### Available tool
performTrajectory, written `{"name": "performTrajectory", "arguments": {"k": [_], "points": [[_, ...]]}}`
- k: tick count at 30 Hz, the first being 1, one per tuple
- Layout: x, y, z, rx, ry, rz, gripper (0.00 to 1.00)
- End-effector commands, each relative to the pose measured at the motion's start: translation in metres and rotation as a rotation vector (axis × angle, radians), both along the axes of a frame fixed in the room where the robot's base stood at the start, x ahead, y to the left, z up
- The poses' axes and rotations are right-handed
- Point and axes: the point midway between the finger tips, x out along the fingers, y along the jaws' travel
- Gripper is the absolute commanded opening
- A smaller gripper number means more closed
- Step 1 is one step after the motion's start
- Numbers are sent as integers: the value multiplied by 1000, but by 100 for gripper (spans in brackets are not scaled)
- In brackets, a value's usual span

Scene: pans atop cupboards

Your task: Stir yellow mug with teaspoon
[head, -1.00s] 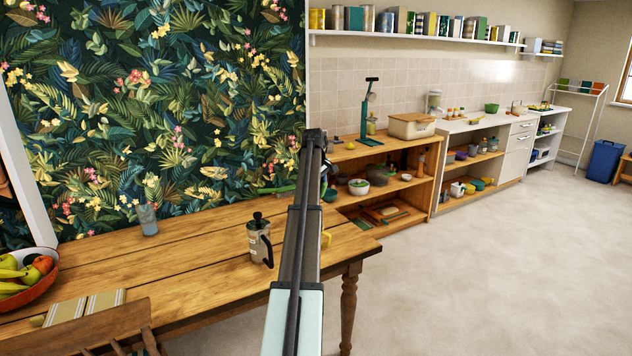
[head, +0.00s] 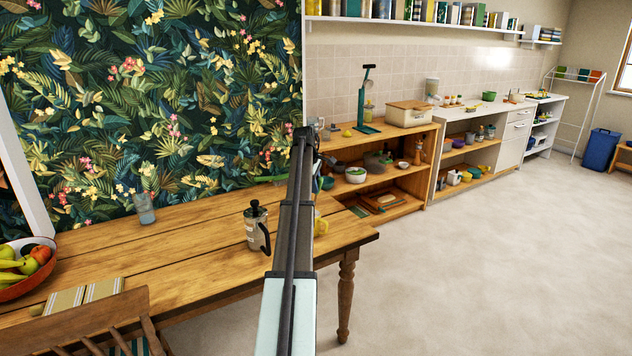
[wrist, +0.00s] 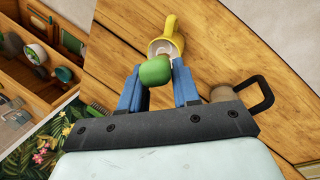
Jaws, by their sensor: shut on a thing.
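The yellow mug (wrist: 169,28) stands on the wooden table near its edge, with its opening in view in the wrist view. In the head view the mug (head: 320,226) is partly hidden behind my arm. My gripper (wrist: 158,75) is shut on a rounded green piece (wrist: 154,71), seen end-on between the blue fingers, which appears to be the teaspoon's handle. The green end overlaps the near side of the mug in the picture. The spoon's bowl is hidden, so I cannot tell whether it is inside the mug.
A coffee press (head: 257,228) with a black handle stands beside the mug. A glass (head: 144,208), a fruit bowl (head: 27,264) and striped cloths (head: 84,295) are further left on the table (head: 190,235). Open shelves (head: 400,180) stand behind the table.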

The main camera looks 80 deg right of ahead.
Motion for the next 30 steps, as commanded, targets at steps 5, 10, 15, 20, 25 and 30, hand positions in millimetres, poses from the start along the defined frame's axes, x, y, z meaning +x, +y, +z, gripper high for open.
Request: {"name": "performTrajectory", "arguments": {"k": [5,10,15,20,25,30], "points": [[3,-3,-11,1,0,-1,1],[6,-7,-21,1,0,-1,1],[9,-10,-31,0,0,-1,1],[12,-12,-41,1,0,-1,1],[15,-15,-51,0,0,0,1],[18,-18,-60,0,0,0,1]]}}
